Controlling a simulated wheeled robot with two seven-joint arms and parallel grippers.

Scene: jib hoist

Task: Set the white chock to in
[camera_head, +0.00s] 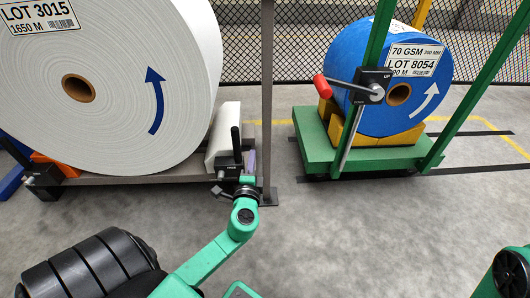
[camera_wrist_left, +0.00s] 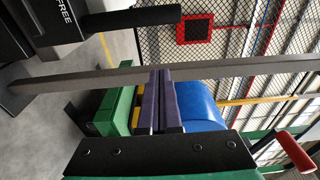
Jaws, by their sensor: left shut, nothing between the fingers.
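The white chock (camera_head: 222,135) is a pale wedge at the right foot of the big white roll (camera_head: 110,80). A black lever (camera_head: 236,145) stands roughly upright on a small dark box (camera_head: 229,171) in front of it. In the left wrist view the lever's black grip (camera_wrist_left: 140,18) and the box (camera_wrist_left: 30,25), lettered "FREE", show at the upper left. My left gripper (camera_head: 251,161) is beside the lever, to its right, partly hidden by my wrist. Its purple fingers (camera_wrist_left: 158,100) are shut and empty, apart from the grip. My right gripper is out of view.
A grey post (camera_head: 267,100) rises just right of my left gripper. An orange block (camera_head: 55,164) lies at the white roll's left. The floor between is clear.

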